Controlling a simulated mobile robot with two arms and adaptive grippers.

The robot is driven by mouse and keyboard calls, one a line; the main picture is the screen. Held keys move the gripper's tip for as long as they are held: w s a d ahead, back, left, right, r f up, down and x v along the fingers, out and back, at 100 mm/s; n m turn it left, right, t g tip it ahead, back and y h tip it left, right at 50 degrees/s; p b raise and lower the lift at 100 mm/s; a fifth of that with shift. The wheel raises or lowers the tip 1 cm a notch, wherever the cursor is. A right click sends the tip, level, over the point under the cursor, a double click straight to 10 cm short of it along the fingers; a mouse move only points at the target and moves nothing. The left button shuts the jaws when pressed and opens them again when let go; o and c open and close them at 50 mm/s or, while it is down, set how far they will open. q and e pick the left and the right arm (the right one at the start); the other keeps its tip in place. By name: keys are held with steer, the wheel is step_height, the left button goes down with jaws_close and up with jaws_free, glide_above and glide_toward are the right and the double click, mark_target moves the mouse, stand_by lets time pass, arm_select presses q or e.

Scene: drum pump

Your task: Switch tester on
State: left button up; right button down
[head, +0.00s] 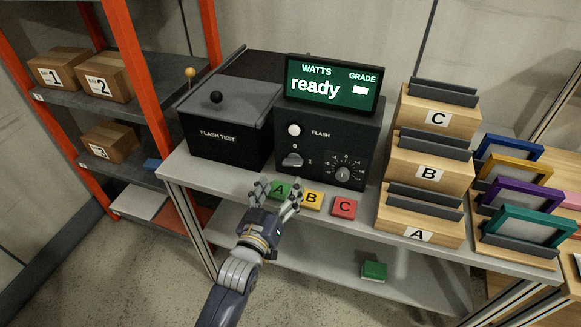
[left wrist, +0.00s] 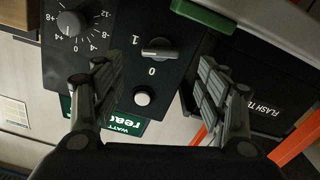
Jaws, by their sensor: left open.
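The tester (head: 329,140) is a black box on the grey bench with a lit green display (head: 331,83) reading "WATTS ready GRADE". Its rotary switch (head: 292,160) has marks 0 and 1; the handle lies about level, in line with the 1. The switch shows inverted in the left wrist view (left wrist: 158,49), beyond and between the fingers. My left gripper (head: 275,188) is open and empty, in front of the tester and below the switch, apart from it. It partly covers the green A block (head: 280,190).
A white flash button (head: 294,130) and a dial (head: 343,174) are on the tester. The flash test box (head: 222,139) stands left. Yellow B (head: 312,199) and red C (head: 344,207) blocks lie in front. Wooden lettered holders (head: 417,232) stand right.

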mark_target(291, 165)
arm_select(q)
steer(key=x, duration=0.8)
steer(key=shift+w+f, duration=0.1)
steer(key=shift+w, duration=0.05)
steer(key=c, duration=1)
